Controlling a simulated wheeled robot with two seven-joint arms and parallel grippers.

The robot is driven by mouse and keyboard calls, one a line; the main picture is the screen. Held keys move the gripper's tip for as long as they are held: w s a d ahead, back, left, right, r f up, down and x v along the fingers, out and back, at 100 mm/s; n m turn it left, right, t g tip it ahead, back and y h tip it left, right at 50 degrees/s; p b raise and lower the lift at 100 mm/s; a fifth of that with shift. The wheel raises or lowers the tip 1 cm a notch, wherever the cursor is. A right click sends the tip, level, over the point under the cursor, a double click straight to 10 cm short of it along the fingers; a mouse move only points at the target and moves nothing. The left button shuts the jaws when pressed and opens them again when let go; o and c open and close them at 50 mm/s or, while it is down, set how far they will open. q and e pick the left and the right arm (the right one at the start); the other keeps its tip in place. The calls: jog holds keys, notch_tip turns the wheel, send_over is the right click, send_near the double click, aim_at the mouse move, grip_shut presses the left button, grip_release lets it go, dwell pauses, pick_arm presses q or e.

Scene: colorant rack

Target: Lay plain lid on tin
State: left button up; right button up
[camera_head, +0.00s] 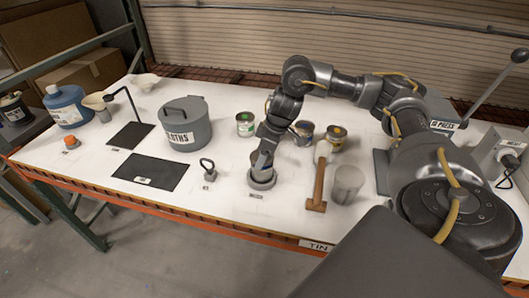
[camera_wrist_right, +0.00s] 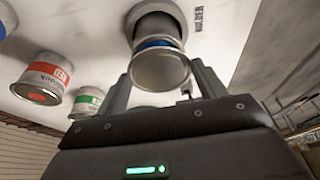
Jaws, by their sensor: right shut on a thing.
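My right gripper (camera_head: 264,160) reaches down to the middle of the table. In the right wrist view, its fingers (camera_wrist_right: 162,82) are shut on a grey round piece (camera_wrist_right: 160,72) with a blue band. Beyond that piece is a wider grey round base (camera_head: 262,181), which also shows in the wrist view (camera_wrist_right: 153,12). Whether the piece rests in the base or is just above it is unclear. A plain grey cup-like tin (camera_head: 347,183) stands near the "TIN" label at the front right. I cannot pick out a separate plain lid. My left gripper is out of view.
A mallet (camera_head: 319,180) lies right of my gripper. Left are a small ringed weight (camera_head: 208,170), a dark mat (camera_head: 150,172) and a lidded grey pot (camera_head: 184,125). The front strip is mostly clear.

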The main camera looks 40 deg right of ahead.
jog(key=shift+f, duration=0.7)
jog(key=o, duration=1)
jog(key=shift+r, duration=0.1)
jog(key=shift+d+r, duration=0.1)
jog(key=shift+r, duration=0.25)
jog(key=p+v, duration=0.1)
jog(key=v, duration=0.9)
jog(key=shift+p, duration=0.4)
jog(key=shift+s+f, duration=0.1)
jog(key=shift+s, duration=0.05)
